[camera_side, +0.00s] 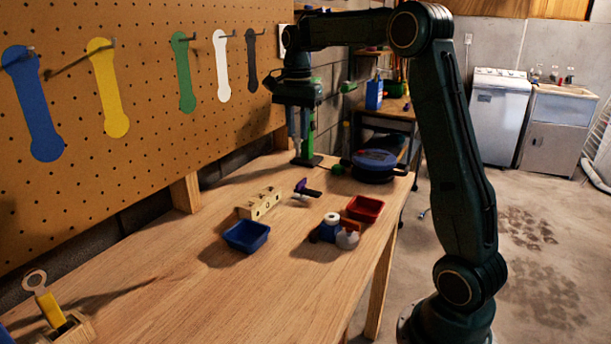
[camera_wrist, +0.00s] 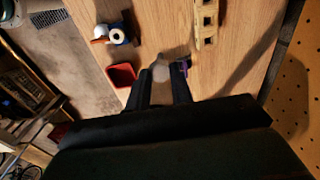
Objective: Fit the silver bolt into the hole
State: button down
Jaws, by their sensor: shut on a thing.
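My gripper (camera_side: 297,150) points down over the far part of the bench, beyond the wooden block and well above the bench top. In the wrist view my gripper (camera_wrist: 163,80) has its two dark fingers around a pale grey, blurred thing, which looks like the silver bolt (camera_wrist: 160,71). Its lower part and thread are not clear. The pale wooden block with holes (camera_side: 259,203) stands on the bench, and it also shows in the wrist view (camera_wrist: 206,22), ahead and right of the fingers. The bolt is apart from the block.
A purple-and-black tool (camera_side: 307,191) lies between my gripper and the block. A blue tray (camera_side: 246,237), a red tray (camera_side: 366,208) and a blue-and-white cluster (camera_side: 330,227) stand nearby. A round dark-blue item (camera_side: 375,160) is right of my gripper. The pegboard (camera_side: 140,110) borders the bench.

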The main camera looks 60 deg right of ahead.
jog(key=w+f, duration=0.7)
jog(key=w, duration=0.5)
jog(key=shift+w+a+f, duration=0.15)
jog(key=shift+w+f, duration=0.05)
jog(key=shift+f, duration=0.1)
jog(key=shift+f, duration=0.3)
notch_tip(320, 180, down, 8)
dwell(1.5)
jog(key=shift+f, duration=1.15)
dwell(0.5)
jog(key=c, duration=1.1)
grip_release()
jog(key=shift+c, duration=0.2)
jog(key=shift+r, duration=0.1)
